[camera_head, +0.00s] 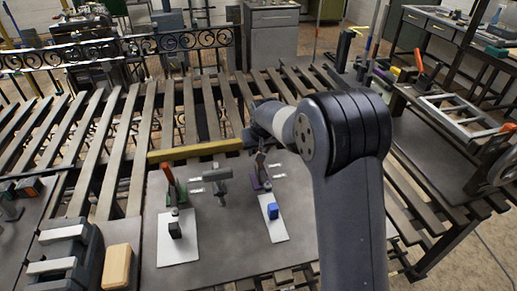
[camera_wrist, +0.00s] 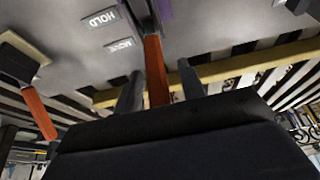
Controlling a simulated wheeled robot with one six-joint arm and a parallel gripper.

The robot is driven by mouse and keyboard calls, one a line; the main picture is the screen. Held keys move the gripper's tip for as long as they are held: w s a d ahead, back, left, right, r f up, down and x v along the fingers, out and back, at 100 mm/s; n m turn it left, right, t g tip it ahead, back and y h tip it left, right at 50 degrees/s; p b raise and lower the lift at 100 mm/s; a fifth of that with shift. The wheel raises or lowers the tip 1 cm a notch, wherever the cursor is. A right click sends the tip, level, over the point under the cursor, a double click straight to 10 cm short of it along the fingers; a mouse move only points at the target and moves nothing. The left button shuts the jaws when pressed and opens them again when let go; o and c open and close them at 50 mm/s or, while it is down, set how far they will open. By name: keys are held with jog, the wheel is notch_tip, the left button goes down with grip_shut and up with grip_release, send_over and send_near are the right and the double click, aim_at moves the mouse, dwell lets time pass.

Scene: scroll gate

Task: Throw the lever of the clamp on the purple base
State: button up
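The clamp on the purple base (camera_head: 265,181) stands on the right of the grey plate, partly hidden by my gripper (camera_head: 260,158). In the wrist view a bit of the purple base (camera_wrist: 165,10) shows at the top, and the orange lever (camera_wrist: 155,65) points toward me. My gripper (camera_wrist: 160,88) is open, with one finger on each side of the lever and gaps visible beside it.
Labels HOLD (camera_wrist: 101,19) and MOVE (camera_wrist: 120,44) lie beside the purple clamp. A yellow bar (camera_head: 195,151) runs along the plate's back edge. A blue block (camera_head: 273,211) sits on a white strip in front. A grey T-shaped piece (camera_head: 217,178) stands between the clamps.

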jog(key=shift+c, duration=0.6)
grip_shut()
jog(key=b, duration=0.1)
jog(key=t+b, duration=0.1)
jog(key=b, duration=0.1)
jog(key=shift+s+d+f, duration=0.1)
jog(key=shift+s+f, duration=0.15)
jog(key=shift+s, duration=0.05)
jog(key=s+t+b, duration=0.1)
jog(key=b, duration=0.3)
jog(key=t+y+b, duration=0.1)
jog(key=b, duration=0.3)
jog(key=shift+s+d+t, duration=0.25)
jog(key=shift+s+t, duration=0.05)
jog(key=shift+s, duration=0.1)
jog(key=shift+s+r+t+b, duration=0.2)
jog(key=shift+t+b, duration=0.1)
jog(key=shift+b, duration=0.3)
